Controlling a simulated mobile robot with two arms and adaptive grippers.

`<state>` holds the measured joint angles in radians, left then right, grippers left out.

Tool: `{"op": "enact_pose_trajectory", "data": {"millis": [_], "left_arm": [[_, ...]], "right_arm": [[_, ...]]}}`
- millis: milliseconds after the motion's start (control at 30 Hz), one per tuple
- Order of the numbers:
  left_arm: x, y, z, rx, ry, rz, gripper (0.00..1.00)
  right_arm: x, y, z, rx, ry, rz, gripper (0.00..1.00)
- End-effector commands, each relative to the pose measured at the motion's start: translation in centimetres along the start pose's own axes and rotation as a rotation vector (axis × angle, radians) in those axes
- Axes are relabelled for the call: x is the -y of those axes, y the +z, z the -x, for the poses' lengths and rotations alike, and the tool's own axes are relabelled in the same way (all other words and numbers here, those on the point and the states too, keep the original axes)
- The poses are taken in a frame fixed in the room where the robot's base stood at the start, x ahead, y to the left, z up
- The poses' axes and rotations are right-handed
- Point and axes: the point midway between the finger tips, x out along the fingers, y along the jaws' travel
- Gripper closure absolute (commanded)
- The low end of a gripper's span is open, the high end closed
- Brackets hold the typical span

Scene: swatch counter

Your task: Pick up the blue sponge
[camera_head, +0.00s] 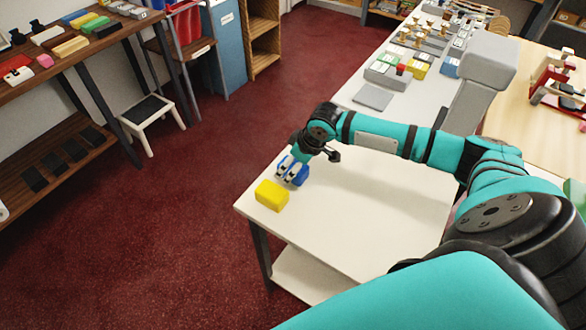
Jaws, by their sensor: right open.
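The blue sponge (300,176) lies near the far left edge of the white table (350,225). My right gripper (286,174) is over it, and its fingers hide part of the sponge. The gripper is open, with its fingertips low by the sponge. Whether they touch it I cannot tell. A yellow sponge-like block (271,195) lies on the same table, a little nearer to me than the blue sponge. My left gripper is not in view.
A counter (350,95) with trays of small items stands behind the table. A wooden shelf (75,60) with colored blocks and a white step stool (152,117) are at the left. Red carpet (180,220) is clear left of the table. The table's middle is free beneath my right arm.

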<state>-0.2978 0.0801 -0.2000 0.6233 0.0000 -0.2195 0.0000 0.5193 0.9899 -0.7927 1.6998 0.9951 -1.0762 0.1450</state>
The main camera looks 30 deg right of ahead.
Motion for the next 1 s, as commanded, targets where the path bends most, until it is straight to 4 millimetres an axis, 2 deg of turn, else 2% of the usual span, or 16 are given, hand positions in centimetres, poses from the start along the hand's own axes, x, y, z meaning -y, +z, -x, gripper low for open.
{"op": "enact_pose_trajectory", "data": {"millis": [267, 633, 1000], "left_arm": [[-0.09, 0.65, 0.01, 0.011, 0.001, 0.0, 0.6], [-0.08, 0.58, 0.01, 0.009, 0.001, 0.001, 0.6], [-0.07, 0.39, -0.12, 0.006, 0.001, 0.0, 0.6]], "right_arm": [[0.0, -0.01, -0.27, 0.0, 0.001, 0.001, 0.22], [-0.01, -0.01, -0.24, 0.0, 0.001, 0.0, 0.71], [-0.06, -0.25, 0.22, -0.002, 0.001, 0.0, 0.71]]}}
